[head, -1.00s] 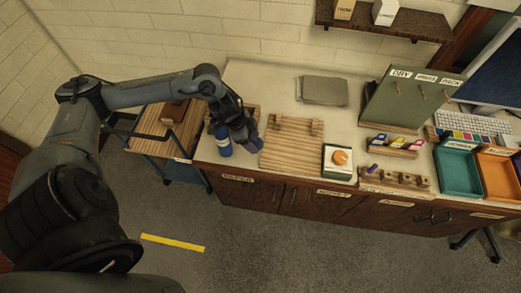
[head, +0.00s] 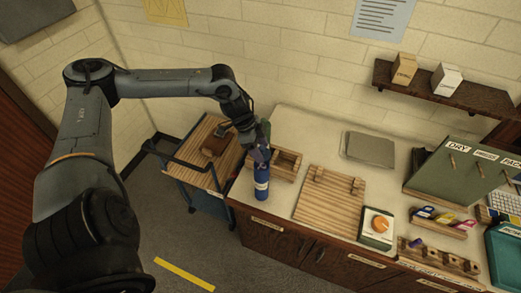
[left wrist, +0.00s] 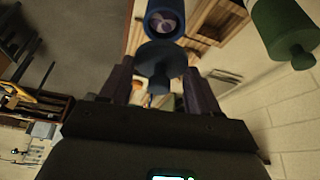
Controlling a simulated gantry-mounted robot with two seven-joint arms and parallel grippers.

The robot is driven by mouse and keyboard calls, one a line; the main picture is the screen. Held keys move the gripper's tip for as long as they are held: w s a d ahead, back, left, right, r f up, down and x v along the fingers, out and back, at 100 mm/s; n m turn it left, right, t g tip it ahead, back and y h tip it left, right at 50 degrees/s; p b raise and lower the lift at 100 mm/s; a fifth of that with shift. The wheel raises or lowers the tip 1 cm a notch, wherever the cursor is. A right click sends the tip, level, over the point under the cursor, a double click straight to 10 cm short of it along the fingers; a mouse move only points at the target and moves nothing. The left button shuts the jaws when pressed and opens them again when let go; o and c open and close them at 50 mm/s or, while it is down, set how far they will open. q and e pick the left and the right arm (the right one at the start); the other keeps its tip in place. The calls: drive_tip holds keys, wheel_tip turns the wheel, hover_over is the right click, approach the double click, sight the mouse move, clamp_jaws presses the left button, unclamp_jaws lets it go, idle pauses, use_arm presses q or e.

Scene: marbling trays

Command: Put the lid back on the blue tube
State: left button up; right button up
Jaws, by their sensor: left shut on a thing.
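The blue tube (head: 262,182) stands upright at the left front of the bench, by a wooden rack (head: 286,164). In the left wrist view the blue tube (left wrist: 152,28) shows its open round mouth. My left gripper (head: 262,153) is just above the tube. In the left wrist view my gripper's fingers (left wrist: 160,85) are shut on the dark blue lid (left wrist: 160,58), a disc with a small knob. The lid overlaps the near edge of the tube's mouth in that view; I cannot tell whether they touch. My right gripper is not in view.
A green tube with its lid on (left wrist: 280,25) is close by in the left wrist view. A slatted wooden board (head: 328,197) and a white card with an orange disc (head: 378,226) lie to the right. A wooden cart (head: 200,160) stands to the left.

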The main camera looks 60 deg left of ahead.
use_arm(q)
drive_tip(key=shift+f+b, duration=1.45)
drive_tip(key=shift+f, duration=0.1)
drive_tip(key=shift+f+b, duration=0.35)
drive_tip(key=shift+f, duration=0.75)
drive_tip(key=shift+p, duration=0.45)
drive_tip(key=shift+r+p, duration=0.1)
drive_tip(key=shift+p, duration=0.25)
idle(0.4)
drive_tip(key=shift+f+p, duration=0.2)
drive_tip(key=shift+p, duration=0.15)
idle(0.4)
